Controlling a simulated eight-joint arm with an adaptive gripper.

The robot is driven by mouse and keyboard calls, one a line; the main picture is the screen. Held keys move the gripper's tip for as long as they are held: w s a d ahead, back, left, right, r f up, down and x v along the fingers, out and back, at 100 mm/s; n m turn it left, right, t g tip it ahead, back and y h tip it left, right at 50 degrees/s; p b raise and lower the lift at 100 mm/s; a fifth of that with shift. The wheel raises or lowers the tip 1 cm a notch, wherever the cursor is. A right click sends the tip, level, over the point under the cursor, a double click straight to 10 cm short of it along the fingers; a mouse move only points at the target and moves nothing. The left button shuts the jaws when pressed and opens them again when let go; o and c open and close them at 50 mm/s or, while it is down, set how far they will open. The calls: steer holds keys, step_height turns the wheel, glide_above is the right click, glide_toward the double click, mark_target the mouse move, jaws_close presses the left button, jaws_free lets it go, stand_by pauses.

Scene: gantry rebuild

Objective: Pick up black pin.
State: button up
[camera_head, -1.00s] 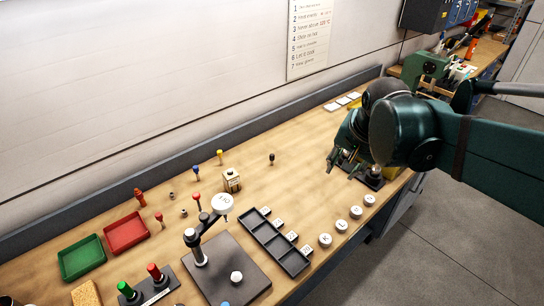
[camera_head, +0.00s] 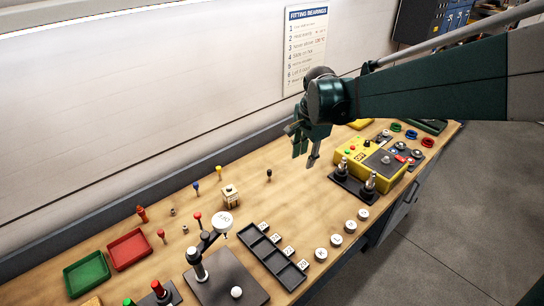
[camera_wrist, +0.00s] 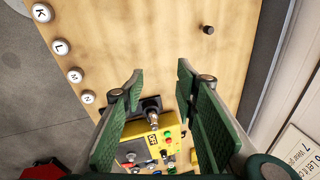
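The black pin (camera_head: 269,173) stands upright on the wooden bench, left of my gripper in the head view. In the wrist view the dark pin (camera_wrist: 208,29) is near the top, seen almost from above, beyond the fingertips and right of their midline. My gripper (camera_head: 306,154) is above the bench, to the right of the pin and apart from it. In the wrist view my gripper (camera_wrist: 160,78) has its two green fingers spread wide with nothing between them.
A yellow control box (camera_head: 368,160) and a black stand with metal posts (camera_head: 352,186) are right of my gripper. White lettered knobs (camera_head: 336,240) line the front edge. Yellow (camera_head: 219,170) and blue (camera_head: 196,187) pins stand leftward. The bench around the black pin is clear.

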steer(key=w+a+f+m+g+p, duration=0.1)
steer(key=w+a+f+m+p, duration=0.25)
steer(key=w+a, duration=0.35)
steer(key=m+g+p, duration=0.1)
steer(key=m+p, duration=0.1)
glide_above(269, 170)
steer(key=shift+h, duration=0.3)
steer(key=f, duration=0.6)
steer(key=shift+s+d+f, duration=0.3)
steer(key=shift+d+f, duration=0.1)
steer(key=shift+w+a+f+m, duration=0.1)
steer(key=shift+a+f+m, duration=0.15)
steer(key=shift+f, duration=0.1)
steer(key=shift+f, duration=0.1)
steer(key=shift+f+p, duration=0.3)
steer(key=shift+f, duration=0.85)
steer(key=shift+f, duration=0.15)
steer(key=shift+a+f, duration=0.1)
steer(key=shift+f, duration=2.4)
jaws_close()
